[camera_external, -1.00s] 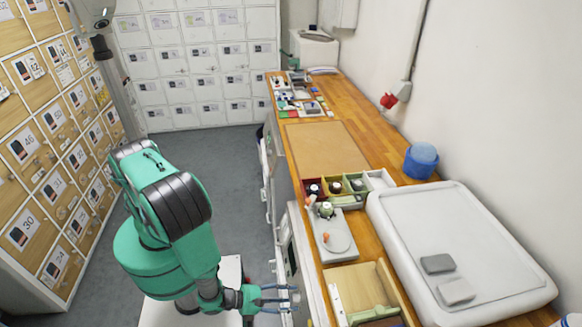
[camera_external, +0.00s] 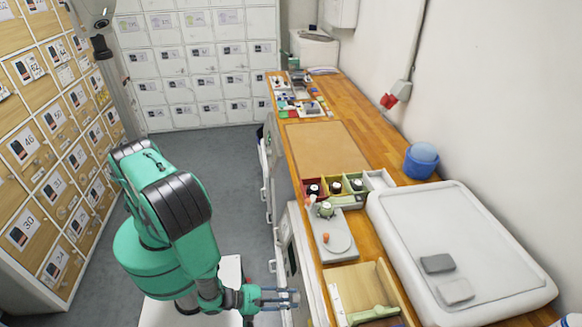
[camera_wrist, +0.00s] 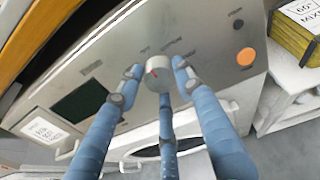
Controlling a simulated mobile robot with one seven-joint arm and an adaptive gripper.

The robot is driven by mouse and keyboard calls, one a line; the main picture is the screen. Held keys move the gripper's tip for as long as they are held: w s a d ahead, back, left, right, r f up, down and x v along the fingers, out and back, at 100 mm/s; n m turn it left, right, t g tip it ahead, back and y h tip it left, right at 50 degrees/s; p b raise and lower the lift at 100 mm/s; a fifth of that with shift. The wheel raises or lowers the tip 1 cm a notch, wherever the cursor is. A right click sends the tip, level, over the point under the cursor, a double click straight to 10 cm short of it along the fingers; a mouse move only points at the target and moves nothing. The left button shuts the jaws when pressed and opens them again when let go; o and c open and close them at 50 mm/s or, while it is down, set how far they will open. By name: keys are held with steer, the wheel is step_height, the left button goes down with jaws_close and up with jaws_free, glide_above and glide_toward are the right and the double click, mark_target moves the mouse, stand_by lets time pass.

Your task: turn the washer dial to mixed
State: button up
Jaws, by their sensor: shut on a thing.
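In the external view my gripper (camera_external: 278,299) reaches the front of the counter at the bottom, and the dial itself cannot be made out there.
An orange round button (camera_wrist: 246,57) and a dark display (camera_wrist: 80,102) flank the dial. A card reading 60° MIXED (camera_wrist: 302,13) shows at upper right, by a yellow stack (camera_wrist: 294,42). The wooden counter (camera_external: 352,130) carries trays and small bins.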

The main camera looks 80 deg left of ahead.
steer(key=shift+s+f+m+p, duration=0.1)
steer(key=shift+m+p, duration=0.2)
steer(key=shift+m, duration=0.2)
steer(key=m+p, duration=0.2)
steer(key=m, duration=0.1)
steer(key=m+p, duration=0.2)
steer(key=m, duration=0.2)
steer(key=shift+m+t+p, duration=0.3)
steer(key=shift+p, duration=0.05)
steer(key=m+p, duration=0.2)
steer(key=m, duration=0.2)
steer(key=shift+f+m, duration=0.1)
steer(key=shift+m, duration=0.2)
steer(key=shift+s+a+f+m+t+y+p, duration=0.15)
steer(key=shift+m+p, duration=0.15)
steer(key=shift+m, duration=0.45)
steer(key=shift+w+d+r+m+t+y+p, duration=0.1)
steer(key=shift+m+p, duration=0.2)
steer(key=shift+m, duration=0.4)
steer(key=shift+s+a+f+m+t+y+p, duration=0.15)
steer(key=shift+m+p, duration=0.15)
steer(key=shift+m, duration=0.45)
steer(key=shift+w, duration=0.1)
steer(key=o, duration=1)
steer(key=shift+o, duration=0.7)
steer(key=shift+w+d+r, duration=0.1)
steer(key=shift+d+r, duration=0.05)
steer(key=shift+d, duration=0.1)
